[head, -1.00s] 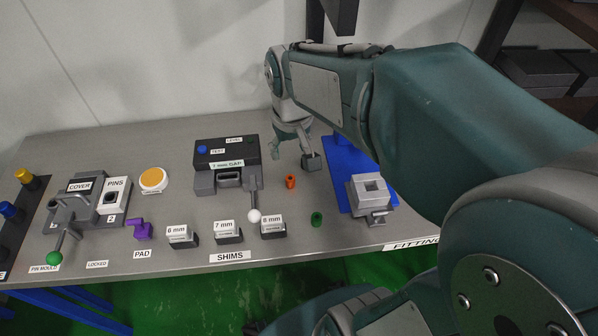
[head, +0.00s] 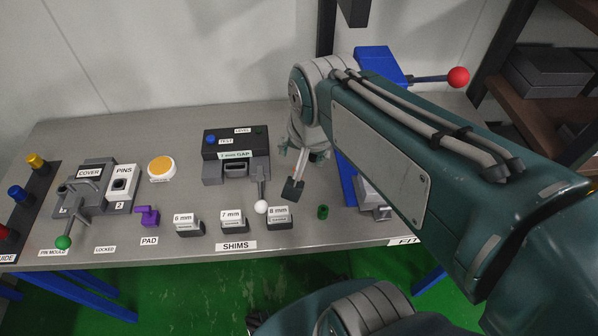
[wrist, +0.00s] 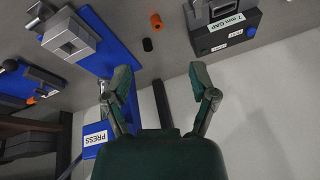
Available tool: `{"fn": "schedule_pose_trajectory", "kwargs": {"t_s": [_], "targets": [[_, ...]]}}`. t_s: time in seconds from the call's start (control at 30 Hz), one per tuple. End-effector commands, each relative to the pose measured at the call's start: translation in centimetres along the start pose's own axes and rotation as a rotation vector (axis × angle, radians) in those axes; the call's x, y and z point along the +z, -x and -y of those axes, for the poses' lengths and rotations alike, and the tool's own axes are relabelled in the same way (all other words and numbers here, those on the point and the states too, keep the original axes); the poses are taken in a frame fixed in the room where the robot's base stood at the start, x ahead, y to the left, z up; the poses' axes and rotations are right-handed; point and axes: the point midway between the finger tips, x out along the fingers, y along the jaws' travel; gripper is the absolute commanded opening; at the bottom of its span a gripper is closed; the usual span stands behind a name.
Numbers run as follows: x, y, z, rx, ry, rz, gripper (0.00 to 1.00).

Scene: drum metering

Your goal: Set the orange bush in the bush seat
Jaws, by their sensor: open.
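The orange bush (wrist: 156,20) is a small cylinder near the top of the wrist view. It does not show in the head view, where my arm and gripper cover that area. A grey block with a square opening (wrist: 70,42) sits on the blue press base (wrist: 100,60); I cannot tell for sure that it is the bush seat. In the head view the block (head: 368,194) is partly hidden by my arm. My gripper (wrist: 161,78) is open and empty, its fingers spread beyond the orange bush and apart from it. It also shows in the head view (head: 296,172).
A dark bush (wrist: 147,44) lies beside the orange one. A green bush (head: 323,212) stands near the table's front edge. The gap gauge (head: 236,158) and labelled shims (head: 232,220) lie left of my gripper. A red-knobbed lever (head: 458,77) sticks out behind my arm.

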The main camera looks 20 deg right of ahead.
Motion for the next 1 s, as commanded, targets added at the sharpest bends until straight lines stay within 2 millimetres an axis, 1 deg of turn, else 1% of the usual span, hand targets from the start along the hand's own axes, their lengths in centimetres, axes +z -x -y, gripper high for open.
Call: {"fn": "schedule_pose_trajectory", "kwargs": {"t_s": [0.03,0.17,0.3,0.37,0.5,0.6,0.7,0.8,0.87,1.0], "targets": [[-0.8,-0.8,0.2,0.021,-0.103,0.024,0.75],[-2.5,-2.9,0.8,0.074,-0.389,0.066,0.75],[-4.3,-5.4,1.1,0.144,-0.694,0.096,0.75],[-5.0,-6.5,1.2,0.177,-0.825,0.103,0.75],[-6.5,-9.5,1.3,0.261,-1.125,0.109,0.75],[-7.3,-11.4,1.3,0.316,-1.307,0.102,0.75],[-7.8,-12.7,1.2,0.354,-1.431,0.092,0.75],[-8.0,-13.4,1.1,0.372,-1.493,0.086,0.75],[-7.9,-13.8,1.0,0.377,-1.505,0.084,0.75],[-7.2,-15.8,0.6,0.380,-1.505,0.086,0.75]]}}
